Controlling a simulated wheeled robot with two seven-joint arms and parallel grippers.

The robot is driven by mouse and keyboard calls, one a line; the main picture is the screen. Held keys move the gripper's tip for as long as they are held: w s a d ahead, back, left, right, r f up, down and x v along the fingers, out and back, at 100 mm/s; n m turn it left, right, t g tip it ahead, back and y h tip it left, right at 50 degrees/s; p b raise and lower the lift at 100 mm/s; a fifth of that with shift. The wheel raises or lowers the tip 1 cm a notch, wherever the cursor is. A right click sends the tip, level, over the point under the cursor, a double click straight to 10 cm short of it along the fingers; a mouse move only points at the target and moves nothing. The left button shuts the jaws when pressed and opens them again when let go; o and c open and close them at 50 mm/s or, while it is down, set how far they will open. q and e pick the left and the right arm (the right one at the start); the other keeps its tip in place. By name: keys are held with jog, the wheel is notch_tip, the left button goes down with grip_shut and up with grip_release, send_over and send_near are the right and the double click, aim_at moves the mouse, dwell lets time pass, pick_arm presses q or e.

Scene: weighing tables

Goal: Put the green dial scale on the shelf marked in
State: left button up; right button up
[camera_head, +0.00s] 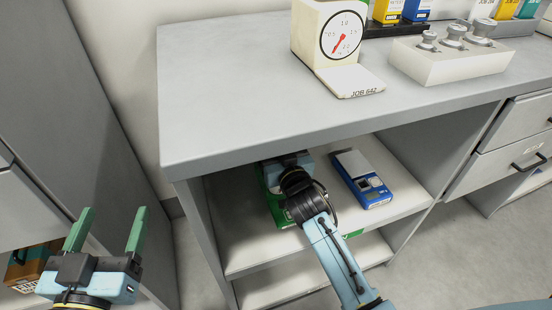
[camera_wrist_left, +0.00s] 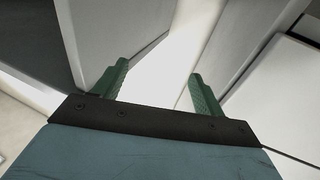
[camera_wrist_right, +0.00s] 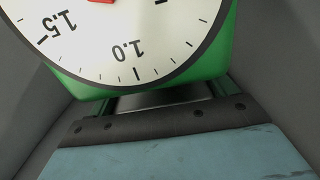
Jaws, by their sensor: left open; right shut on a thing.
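The green dial scale shows close up in the right wrist view (camera_wrist_right: 215,65), its white dial face toward the camera. In the head view a part of its green body (camera_head: 274,205) shows on the upper shelf (camera_head: 236,240) under the table, mostly hidden behind my right arm. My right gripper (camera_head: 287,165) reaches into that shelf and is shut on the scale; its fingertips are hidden. My left gripper (camera_head: 108,232) is open and empty at the lower left, away from the scale. Its two green fingers also show in the left wrist view (camera_wrist_left: 157,88). I cannot read any shelf marking.
A blue box-like device (camera_head: 362,180) lies on the same shelf, right of my right gripper. A cream dial scale (camera_head: 325,30) and a weight block (camera_head: 450,62) stand on the table top (camera_head: 240,85). A brown box (camera_head: 30,265) sits at the lower left.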

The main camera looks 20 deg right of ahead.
notch_tip(320, 180, down, 3)
jog(key=shift+r+b, duration=0.1)
jog(key=shift+b, duration=0.9)
pick_arm(q)
notch_tip(320, 180, up, 7)
jog(key=s+t+h, duration=0.1)
jog(key=s+t, duration=0.1)
jog(key=t, duration=0.3)
jog(key=shift+d+f+h, duration=0.15)
jog(key=shift+d+h, duration=0.1)
jog(key=shift+h, duration=0.15)
pick_arm(e)
jog(key=shift+f, duration=0.2)
jog(key=shift+f, duration=0.15)
jog(key=o, duration=1.9)
jog(key=shift+f, duration=0.1)
jog(key=shift+o, duration=0.2)
